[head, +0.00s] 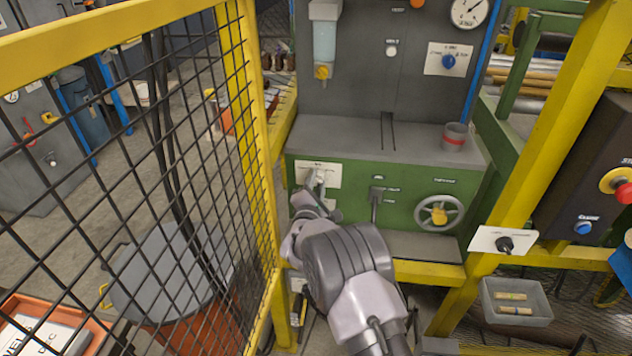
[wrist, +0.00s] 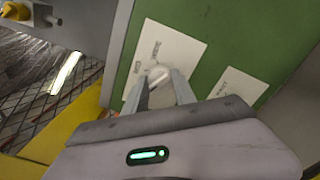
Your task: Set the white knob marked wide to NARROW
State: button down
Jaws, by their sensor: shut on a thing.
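The white knob (wrist: 158,75) sits on a white label plate (wrist: 180,48) on the green cabinet front. In the wrist view my gripper (wrist: 160,82) has its two fingers around the knob, shut on it. The plate carries two dark markings near the knob, too small to read surely. In the head view the plate (head: 331,176) is at the cabinet's upper left. My gripper (head: 316,188) reaches it from below and hides part of the knob (head: 318,174). The knob's exact pointing direction cannot be told.
Right of the plate are a dark lever (head: 376,200) and a grey handwheel (head: 439,213) on the cabinet. A yellow mesh fence (head: 262,150) stands close to the left of my arm. A grey cup (head: 455,137) stands on the cabinet ledge. A yellow post (head: 535,145) rises at the right.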

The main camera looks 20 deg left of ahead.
jog(key=shift+f, duration=0.1)
dwell(0.3)
jog(key=c, duration=1)
grip_release()
jog(key=p+v, duration=0.4)
jog(key=v, duration=1.3)
jog(key=shift+s, duration=0.25)
